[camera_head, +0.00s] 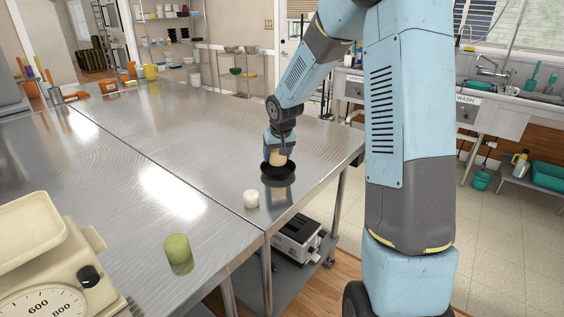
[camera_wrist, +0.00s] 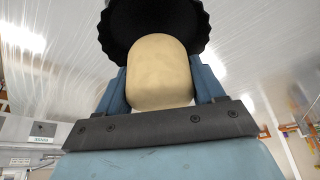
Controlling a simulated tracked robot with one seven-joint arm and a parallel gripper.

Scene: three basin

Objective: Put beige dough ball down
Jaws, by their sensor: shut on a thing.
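The beige dough ball (camera_wrist: 160,72) is between the two blue fingers of my gripper (camera_wrist: 160,85) in the wrist view. My gripper is shut on it. In the head view my gripper (camera_head: 278,152) points down with the beige dough ball (camera_head: 277,159) at its tips. A black fluted dish (camera_head: 278,177) is right below the dough ball on the steel table, and its dark ridged rim (camera_wrist: 152,22) shows behind the ball in the wrist view. I cannot tell whether the ball touches the dish.
A white ball (camera_head: 251,199) is on the steel table (camera_head: 190,150) just left of the dish. A green dough piece (camera_head: 178,248) is nearer, beside a cream scale (camera_head: 50,265). The table's right edge is close to the dish. The table's middle is clear.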

